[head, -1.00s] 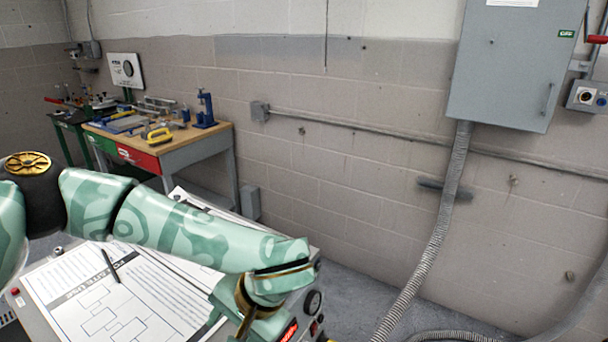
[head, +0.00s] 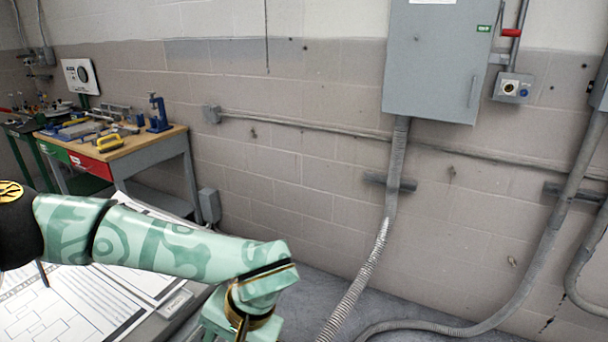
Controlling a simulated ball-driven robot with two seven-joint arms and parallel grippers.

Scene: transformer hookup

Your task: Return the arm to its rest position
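My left arm (head: 170,240) comes in from the left and bends down at its wrist end (head: 250,295) near the bottom edge of the head view. The fingers of my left gripper are below the picture, so I cannot see whether it holds anything. My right arm and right gripper are not in view.
A bench with printed sheets (head: 75,305) lies under my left arm. A wooden-topped workbench (head: 150,141) with tools stands at the back left. A grey cabinet (head: 435,60) hangs on the wall, with a flexible conduit (head: 365,275) running down.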

